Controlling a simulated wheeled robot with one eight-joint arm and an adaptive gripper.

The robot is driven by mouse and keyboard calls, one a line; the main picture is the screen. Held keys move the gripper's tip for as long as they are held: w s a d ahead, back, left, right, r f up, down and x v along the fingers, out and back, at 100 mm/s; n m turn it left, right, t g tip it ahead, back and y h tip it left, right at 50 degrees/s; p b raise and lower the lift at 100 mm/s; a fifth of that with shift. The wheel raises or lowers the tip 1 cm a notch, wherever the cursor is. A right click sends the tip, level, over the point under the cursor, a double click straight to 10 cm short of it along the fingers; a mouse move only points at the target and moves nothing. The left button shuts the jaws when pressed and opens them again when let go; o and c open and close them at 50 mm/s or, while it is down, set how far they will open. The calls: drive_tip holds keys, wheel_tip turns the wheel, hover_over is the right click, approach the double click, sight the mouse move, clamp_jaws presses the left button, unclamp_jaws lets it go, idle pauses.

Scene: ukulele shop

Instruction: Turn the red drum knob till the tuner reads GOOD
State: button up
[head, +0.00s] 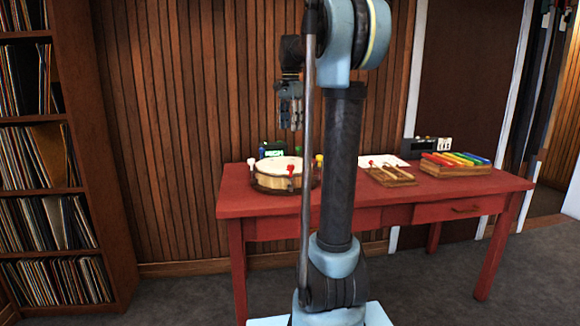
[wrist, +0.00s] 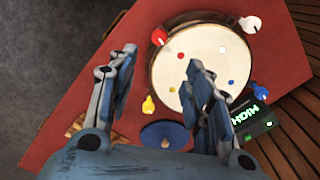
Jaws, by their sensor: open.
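The drum (head: 276,182) stands on the red table with coloured knobs around its rim; it also shows in the wrist view (wrist: 206,62). The red knob (head: 291,171) is at the drum's front, and in the wrist view the red knob (wrist: 158,37) is at the rim's upper left. The tuner (wrist: 260,130) beside the drum has a green display that appears upside down and seems to read HIGH. My gripper (head: 291,120) hangs above the drum, pointing down. In the wrist view its fingers (wrist: 160,70) are spread and empty, apart from the red knob.
White (wrist: 250,23), yellow (wrist: 148,104) and blue (wrist: 226,97) knobs sit around the rim. On the red table (head: 340,210), a wooden board with mallets (head: 390,175), a xylophone (head: 455,163) and a dark box (head: 427,147) lie to the right. A wood-panelled wall is behind.

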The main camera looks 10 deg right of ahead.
sight(291, 171)
wheel_tip(291, 171, down, 16)
drive_tip(key=shift+f, duration=0.15)
idle(0.4)
drive_tip(key=c, duration=1.1)
